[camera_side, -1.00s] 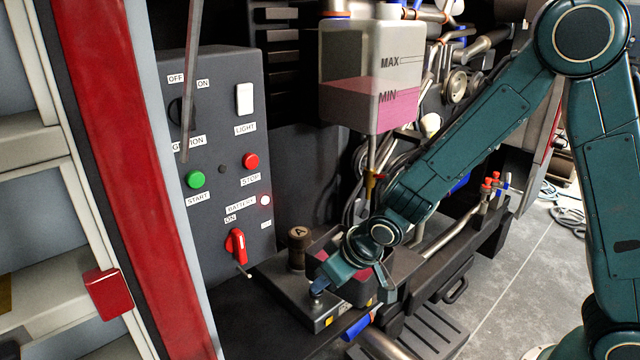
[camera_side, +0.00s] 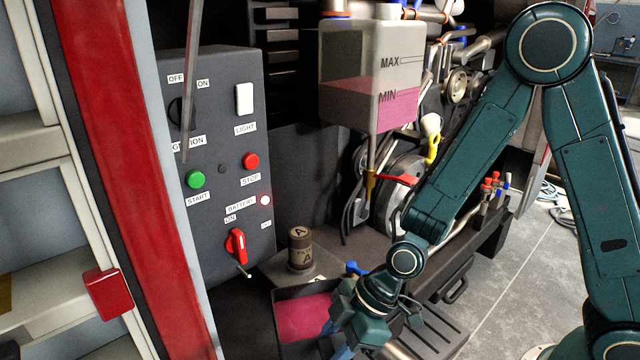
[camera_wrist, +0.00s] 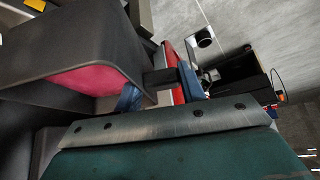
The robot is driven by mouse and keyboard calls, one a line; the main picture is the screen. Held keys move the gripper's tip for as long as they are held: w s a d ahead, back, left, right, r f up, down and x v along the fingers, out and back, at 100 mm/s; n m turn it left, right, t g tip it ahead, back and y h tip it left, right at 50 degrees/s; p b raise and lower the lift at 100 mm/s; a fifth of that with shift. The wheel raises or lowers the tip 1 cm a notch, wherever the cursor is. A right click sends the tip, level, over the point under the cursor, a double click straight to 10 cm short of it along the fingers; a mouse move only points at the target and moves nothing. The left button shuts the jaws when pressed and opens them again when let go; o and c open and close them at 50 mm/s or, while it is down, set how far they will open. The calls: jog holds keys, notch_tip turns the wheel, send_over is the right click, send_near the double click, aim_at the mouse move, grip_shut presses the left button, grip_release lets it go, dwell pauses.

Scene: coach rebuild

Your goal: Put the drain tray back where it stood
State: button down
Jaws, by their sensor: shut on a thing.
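The drain tray (camera_side: 284,298) is a dark, open box with pink liquid inside. In the side view it is at the lower middle, in front of the round canister marked A. My gripper (camera_wrist: 160,84) is shut on a dark tab at the tray's edge, with a blue finger on each side in the wrist view. The tray (camera_wrist: 85,45) fills the upper left there, its pink liquid showing below the rim. In the side view the wrist hides the tray's right side, and the fingertips are not clear. I cannot tell whether the tray's underside touches anything.
The canister (camera_side: 300,247) stands on a flat grey plate right behind the tray. The switch panel (camera_side: 222,130) with a red battery handle (camera_side: 236,246) is to the left. A reservoir (camera_side: 368,75) hangs above, with a red valve lever (camera_side: 397,178) below it.

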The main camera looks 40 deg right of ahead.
aim_at(283, 331)
jog(key=s+a+f+n+g, duration=0.3)
jog(key=s+n, duration=0.2)
jog(key=s, duration=0.2)
jog(key=shift+s+n+y, duration=0.15)
jog(key=shift+n+y, duration=0.15)
jog(key=shift+y, duration=0.1)
jog(key=w, duration=1.9)
jog(key=shift+w, duration=0.4)
jog(key=shift+f, duration=1.55)
jog(key=shift+f, duration=1.7)
jog(key=shift+w+f, duration=0.2)
jog(key=shift+f, duration=0.05)
jog(key=shift+f, duration=0.1)
